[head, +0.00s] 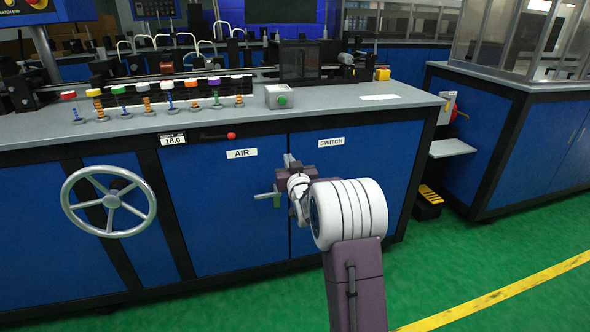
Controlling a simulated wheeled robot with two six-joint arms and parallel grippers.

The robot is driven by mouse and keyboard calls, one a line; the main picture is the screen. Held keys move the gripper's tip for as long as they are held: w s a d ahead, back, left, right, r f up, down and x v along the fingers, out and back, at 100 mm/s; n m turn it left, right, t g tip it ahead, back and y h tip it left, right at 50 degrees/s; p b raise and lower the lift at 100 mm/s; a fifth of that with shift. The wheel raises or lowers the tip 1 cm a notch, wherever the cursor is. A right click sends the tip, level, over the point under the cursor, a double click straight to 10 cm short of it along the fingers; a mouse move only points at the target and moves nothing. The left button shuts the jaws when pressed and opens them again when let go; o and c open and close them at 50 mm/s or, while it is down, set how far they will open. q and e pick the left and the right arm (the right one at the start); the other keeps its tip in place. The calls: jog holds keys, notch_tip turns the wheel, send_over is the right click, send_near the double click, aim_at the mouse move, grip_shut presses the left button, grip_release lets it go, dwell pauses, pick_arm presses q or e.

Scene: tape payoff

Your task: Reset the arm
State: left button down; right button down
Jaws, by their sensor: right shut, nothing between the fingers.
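My right arm (355,285) comes in from the bottom right and reaches toward the blue cabinet front. My right gripper (290,162) is shut and empty, in front of the cabinet doors, between the AIR label (242,153) and the SWITCH label (331,142). My left gripper is not in view.
A grey handwheel (109,202) sits on the cabinet front at left. A red-tipped lever (231,135) is under the worktop edge (130,125). Several coloured knobs and a green-button box (280,96) stand on top. Green floor (480,255) is open at right.

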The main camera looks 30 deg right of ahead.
jog(key=v, duration=0.6)
jog(key=shift+s, duration=0.2)
jog(key=shift+d+r, duration=0.1)
